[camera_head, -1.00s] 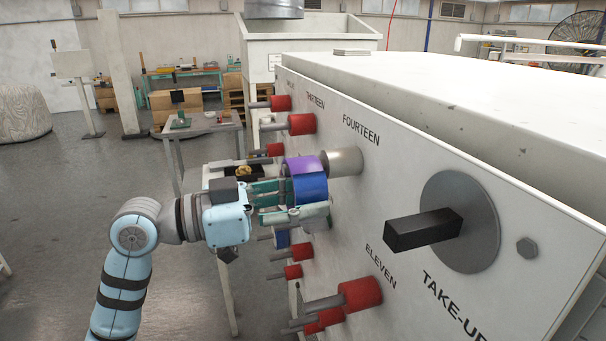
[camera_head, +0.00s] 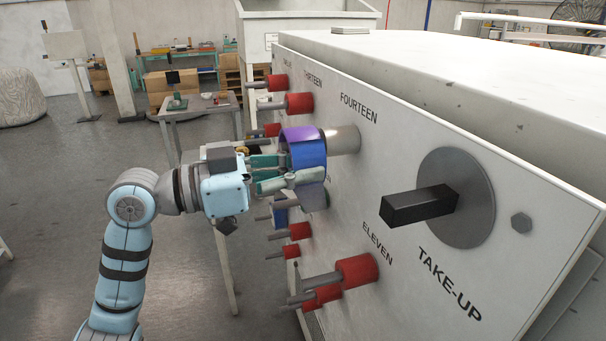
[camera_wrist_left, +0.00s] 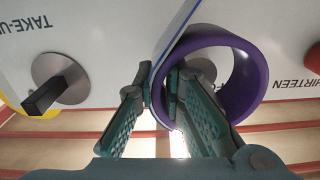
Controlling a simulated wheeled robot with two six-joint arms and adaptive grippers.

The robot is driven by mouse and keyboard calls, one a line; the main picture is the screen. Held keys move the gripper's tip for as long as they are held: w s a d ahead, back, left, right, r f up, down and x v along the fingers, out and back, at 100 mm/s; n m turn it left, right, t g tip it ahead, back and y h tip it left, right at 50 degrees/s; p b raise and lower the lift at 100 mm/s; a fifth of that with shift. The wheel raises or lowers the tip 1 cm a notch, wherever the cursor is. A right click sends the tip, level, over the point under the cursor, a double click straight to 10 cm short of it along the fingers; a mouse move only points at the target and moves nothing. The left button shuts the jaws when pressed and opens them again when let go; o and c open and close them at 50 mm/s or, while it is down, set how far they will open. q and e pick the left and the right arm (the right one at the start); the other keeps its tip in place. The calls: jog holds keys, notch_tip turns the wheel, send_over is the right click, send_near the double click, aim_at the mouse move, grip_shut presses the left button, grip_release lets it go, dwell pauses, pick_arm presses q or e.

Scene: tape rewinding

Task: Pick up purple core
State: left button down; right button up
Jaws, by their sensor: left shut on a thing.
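The purple core (camera_head: 303,133) is a ring, purple inside with a blue outer face. It sits at the grey cylinder (camera_head: 343,140) below the FOURTEEN label; I cannot tell whether it is still around it. My left gripper (camera_head: 290,172) is shut on the core's wall from the left. In the left wrist view, the purple ring (camera_wrist_left: 250,85) shows with one finger inside it and one outside, and the fingertips (camera_wrist_left: 160,82) pinch its rim. My right gripper is not in view.
The white machine panel (camera_head: 400,265) fills the right side. A black take-up handle (camera_head: 418,207) juts out from it. Several red spindles stick out, one near ELEVEN (camera_head: 357,270) and others above (camera_head: 299,103). The floor to the left (camera_head: 60,220) is open.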

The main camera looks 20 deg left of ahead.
pick_arm(q)
jog(key=shift+r, duration=0.8)
jog(key=shift+a+r, duration=0.25)
jog(key=shift+r, duration=0.05)
jog(key=b+v, duration=1.2)
jog(key=v, duration=0.5)
jog(key=shift+s+a, duration=0.2)
jog(key=shift+s, duration=0.05)
jog(key=shift+r, duration=0.1)
